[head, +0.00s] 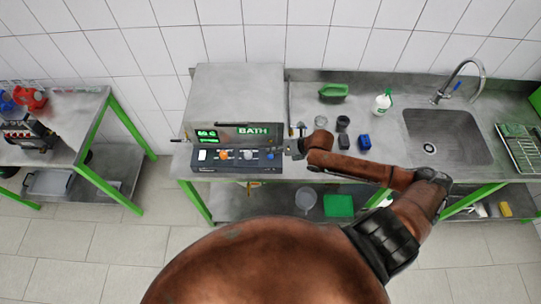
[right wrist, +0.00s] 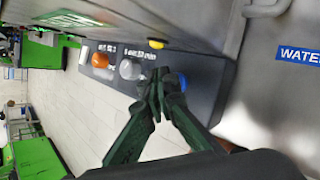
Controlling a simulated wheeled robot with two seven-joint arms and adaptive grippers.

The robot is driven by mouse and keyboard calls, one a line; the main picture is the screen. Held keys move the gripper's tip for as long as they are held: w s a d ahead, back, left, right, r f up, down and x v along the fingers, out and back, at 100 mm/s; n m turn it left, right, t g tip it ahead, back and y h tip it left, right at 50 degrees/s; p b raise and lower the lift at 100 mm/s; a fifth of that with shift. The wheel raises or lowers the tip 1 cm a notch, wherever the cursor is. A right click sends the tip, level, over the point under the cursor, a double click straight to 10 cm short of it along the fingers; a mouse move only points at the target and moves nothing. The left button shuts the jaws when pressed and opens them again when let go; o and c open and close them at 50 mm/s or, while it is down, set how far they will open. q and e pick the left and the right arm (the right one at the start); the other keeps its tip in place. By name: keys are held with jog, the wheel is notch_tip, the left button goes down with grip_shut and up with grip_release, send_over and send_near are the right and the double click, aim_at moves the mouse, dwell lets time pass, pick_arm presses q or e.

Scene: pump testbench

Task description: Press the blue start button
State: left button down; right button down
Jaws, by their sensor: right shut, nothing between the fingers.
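The blue start button (head: 270,156) is at the right end of the dark control panel (head: 210,164) on the front of the grey bath unit. In the right wrist view the blue button (right wrist: 178,82) is partly hidden behind my fingertips. My right gripper (head: 290,148) is just right of the panel's right end in the head view. In the right wrist view the right gripper (right wrist: 157,92) is shut and empty, its tips over the button's left edge. I cannot tell whether they touch it. My left gripper is not in view.
An orange knob (head: 224,155), a pale knob (head: 248,155) and a white switch (head: 202,155) share the panel. A blue block (head: 364,142) and dark small items stand on the counter to the right. A sink (head: 432,135) is farther right.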

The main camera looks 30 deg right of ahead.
aim_at(272, 156)
dwell(0.7)
jog(key=shift+f+b, duration=0.3)
jog(key=shift+f, duration=0.1)
jog(key=shift+f+b, duration=0.35)
jog(key=shift+f, duration=0.2)
dwell(0.6)
dwell(0.3)
jog(key=shift+r+p, duration=0.8)
jog(key=shift+r, duration=0.15)
notch_tip(272, 156, up, 5)
jog(key=p, duration=0.4)
dwell(0.6)
